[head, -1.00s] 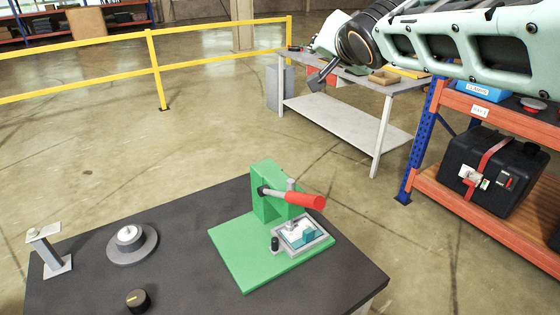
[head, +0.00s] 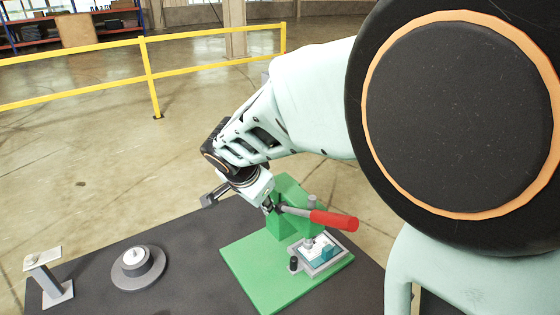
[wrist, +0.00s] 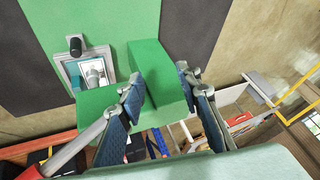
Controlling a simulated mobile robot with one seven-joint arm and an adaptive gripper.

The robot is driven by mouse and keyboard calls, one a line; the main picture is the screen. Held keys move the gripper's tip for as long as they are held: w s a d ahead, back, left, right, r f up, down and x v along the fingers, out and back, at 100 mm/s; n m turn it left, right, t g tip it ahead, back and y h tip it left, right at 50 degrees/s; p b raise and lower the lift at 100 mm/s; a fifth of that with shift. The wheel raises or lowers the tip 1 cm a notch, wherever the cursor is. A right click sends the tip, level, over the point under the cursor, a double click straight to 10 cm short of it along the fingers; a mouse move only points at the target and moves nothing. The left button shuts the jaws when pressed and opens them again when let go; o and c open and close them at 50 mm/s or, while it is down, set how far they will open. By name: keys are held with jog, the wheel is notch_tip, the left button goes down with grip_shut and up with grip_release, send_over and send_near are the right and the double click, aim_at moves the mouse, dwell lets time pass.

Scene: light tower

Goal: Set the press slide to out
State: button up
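The press has a green base (head: 268,285), a green column (head: 292,190) and a lever with a red grip (head: 334,220). Its slide, a small grey-framed tray (head: 318,269) with a teal block, lies at the foot of the column. A black knob (head: 293,264) stands at its left edge. The slide (wrist: 64,70) and the knob (wrist: 75,45) also show in the wrist view. My gripper (wrist: 160,76) is open, with the green column seen between its fingers; whether they touch it cannot be told. In the head view it is above and left of the slide, beside the column.
A round grey dial (head: 137,268) and a small grey stand (head: 50,280) are at the left on the dark table (head: 190,235). A yellow railing (head: 150,75) stands beyond. My arm hides the right side of the head view.

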aim_at(293, 259)
jog(key=s+d+f+m+g+h, duration=0.1)
jog(key=s+d+f+g+h, duration=0.15)
jog(key=s+d+f, duration=0.5)
jog(key=shift+g+y, duration=0.25)
jog(key=shift+g, duration=0.2)
jog(key=x, duration=0.5)
jog(key=p+x, duration=0.1)
jog(key=x, duration=0.1)
jog(key=shift+a+f, duration=0.3)
jog(key=shift+f, duration=0.15)
grip_shut()
